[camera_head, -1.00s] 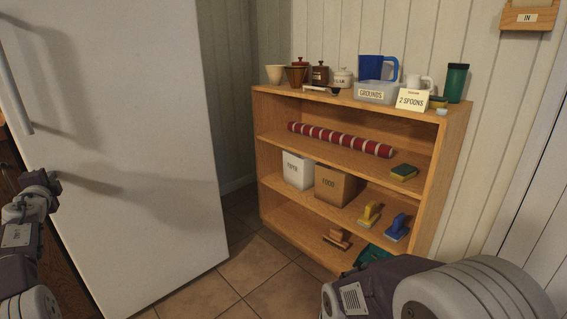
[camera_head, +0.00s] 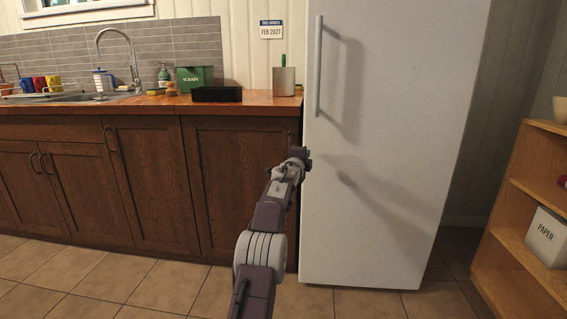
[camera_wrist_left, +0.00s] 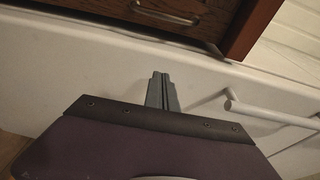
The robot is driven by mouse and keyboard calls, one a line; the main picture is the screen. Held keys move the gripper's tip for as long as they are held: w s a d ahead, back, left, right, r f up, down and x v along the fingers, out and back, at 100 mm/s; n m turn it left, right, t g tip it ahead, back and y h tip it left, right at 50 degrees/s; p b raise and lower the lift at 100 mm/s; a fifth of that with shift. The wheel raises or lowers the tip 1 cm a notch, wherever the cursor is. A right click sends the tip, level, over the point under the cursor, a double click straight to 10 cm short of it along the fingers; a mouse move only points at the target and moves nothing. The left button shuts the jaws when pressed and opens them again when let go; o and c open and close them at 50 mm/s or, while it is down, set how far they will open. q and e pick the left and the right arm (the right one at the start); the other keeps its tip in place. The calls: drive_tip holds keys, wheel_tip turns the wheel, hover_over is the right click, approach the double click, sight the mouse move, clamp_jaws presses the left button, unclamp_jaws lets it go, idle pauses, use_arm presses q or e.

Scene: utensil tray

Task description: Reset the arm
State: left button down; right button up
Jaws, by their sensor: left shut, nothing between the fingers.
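My left arm reaches up from the bottom of the head view. Its gripper (camera_head: 301,155) is in front of the white fridge's left edge, beside the brown cabinet doors. In the left wrist view the two grey fingers (camera_wrist_left: 162,90) lie together, shut and empty. They point at the white fridge, and I cannot tell the exact gap to it. My right arm and gripper are out of view.
The white fridge (camera_head: 400,110) with its long handle (camera_head: 318,65) stands right of my left arm. Left is a wooden counter (camera_head: 130,103) with a sink, a black tray (camera_head: 217,94) and a metal holder (camera_head: 284,82). A shelf (camera_head: 525,255) is far right. The tiled floor ahead is clear.

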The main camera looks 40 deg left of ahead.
use_arm(q)
drive_tip(key=s+a, duration=0.4)
drive_tip(key=shift+s+a+f+b, duration=0.25)
drive_tip(key=shift+s+a+b, duration=0.05)
drive_tip(key=shift+s+a, duration=0.1)
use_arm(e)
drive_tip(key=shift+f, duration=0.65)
use_arm(q)
drive_tip(key=shift+d, duration=0.1)
